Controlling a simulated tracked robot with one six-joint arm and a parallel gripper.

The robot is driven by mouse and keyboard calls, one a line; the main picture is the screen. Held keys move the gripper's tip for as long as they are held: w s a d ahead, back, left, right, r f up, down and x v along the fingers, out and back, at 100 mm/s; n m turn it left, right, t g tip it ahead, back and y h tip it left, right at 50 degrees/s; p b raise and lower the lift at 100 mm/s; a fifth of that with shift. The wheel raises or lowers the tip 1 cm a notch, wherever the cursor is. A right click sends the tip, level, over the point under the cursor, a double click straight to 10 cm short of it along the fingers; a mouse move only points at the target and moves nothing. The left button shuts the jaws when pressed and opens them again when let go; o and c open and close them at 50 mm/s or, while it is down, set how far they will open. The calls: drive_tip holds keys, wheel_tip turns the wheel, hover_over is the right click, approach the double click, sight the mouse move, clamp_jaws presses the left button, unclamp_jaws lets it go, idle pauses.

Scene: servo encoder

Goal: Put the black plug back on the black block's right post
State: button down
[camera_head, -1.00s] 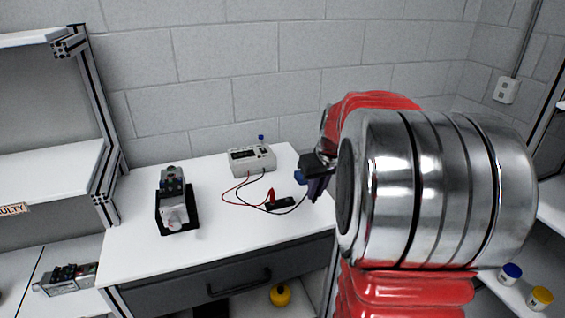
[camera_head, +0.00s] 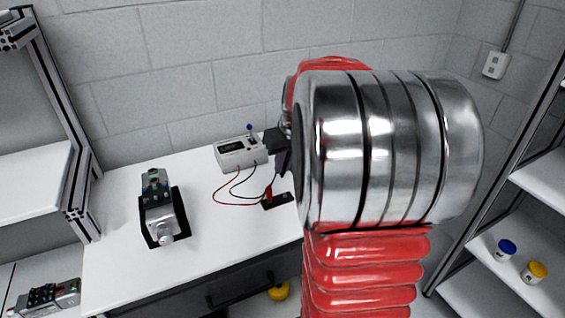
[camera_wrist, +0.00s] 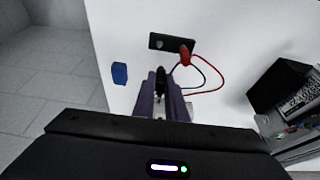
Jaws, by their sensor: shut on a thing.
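The black block (camera_head: 278,201) lies on the white table, partly behind my arm in the head view. A red plug (camera_head: 268,191) stands on its left post; the right end is bare. In the wrist view the block (camera_wrist: 157,40) lies beyond my fingertips, with the red plug (camera_wrist: 186,55) on its right end as seen there. My gripper (camera_wrist: 160,96) is shut on the black plug (camera_wrist: 160,78), held apart from the block on this side of it. In the head view my gripper (camera_head: 283,165) is mostly hidden by my wrist; the black lead runs towards it.
A pale meter (camera_head: 240,154) with red and black leads stands behind the block. A grey device on a black base (camera_head: 182,212) stands at the table's left. A blue object (camera_wrist: 120,73) lies near the table edge in the wrist view. Shelves (camera_head: 530,222) stand at the right.

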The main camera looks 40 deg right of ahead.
drive_tip(key=shift+s+d+f, duration=0.1)
drive_tip(key=shift+s+d, duration=0.15)
drive_tip(key=shift+d, duration=0.05)
drive_tip(key=shift+f, duration=0.15)
drive_tip(key=shift+f, duration=3.3)
drive_tip(key=shift+s+f, duration=0.15)
drive_tip(key=c, duration=1.7)
unclamp_jaws()
